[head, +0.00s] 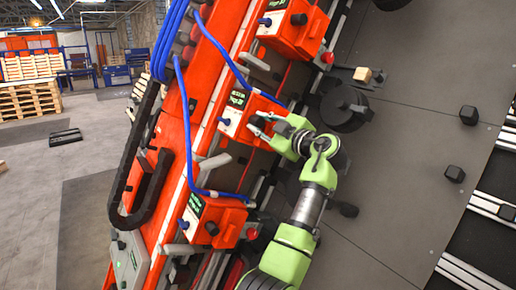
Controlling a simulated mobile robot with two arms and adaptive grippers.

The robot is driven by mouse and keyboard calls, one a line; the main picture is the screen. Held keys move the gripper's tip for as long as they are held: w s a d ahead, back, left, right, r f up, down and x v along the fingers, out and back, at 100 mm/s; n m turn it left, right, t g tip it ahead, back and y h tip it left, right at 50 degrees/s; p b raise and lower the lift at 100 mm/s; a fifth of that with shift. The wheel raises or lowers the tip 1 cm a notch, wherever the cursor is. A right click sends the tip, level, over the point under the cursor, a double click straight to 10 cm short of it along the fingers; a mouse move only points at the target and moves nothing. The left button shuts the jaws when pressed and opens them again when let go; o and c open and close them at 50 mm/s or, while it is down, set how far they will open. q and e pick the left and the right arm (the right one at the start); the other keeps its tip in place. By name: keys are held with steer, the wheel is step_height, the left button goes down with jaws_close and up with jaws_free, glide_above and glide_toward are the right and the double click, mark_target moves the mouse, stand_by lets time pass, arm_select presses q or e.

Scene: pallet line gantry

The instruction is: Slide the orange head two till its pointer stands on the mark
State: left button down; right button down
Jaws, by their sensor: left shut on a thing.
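Three orange heads sit along a slanted orange gantry beam (172,130). The middle head (240,112), likely head two, has a small dark display with green text and a blue knob on its side. My left gripper (258,123), on a green arm, is at the right side of this head. Its fingers are shut on a part of the head, probably its handle, which they mostly hide. The upper head (292,32) and the lower head (212,222) stand apart from it. The pointer and the mark are too small or hidden to make out. My right gripper is not in view.
Blue hoses (215,42) run down to the heads. A black cable chain (130,150) hangs left of the beam. A dark round part (343,108) lies right of the gripper, on the grey plate (420,110). Wooden pallets (30,90) stand at the far left.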

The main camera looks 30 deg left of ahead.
arm_select(q)
steer(key=shift+w+d+r, duration=0.1)
steer(key=shift+w+r, duration=0.3)
steer(key=shift+s+f, duration=0.15)
steer(key=c, duration=1.7)
jaws_free()
steer(key=shift+s+a, duration=0.15)
steer(key=shift+a, duration=0.05)
steer(key=v, duration=1.2)
steer(key=shift+f, duration=0.1)
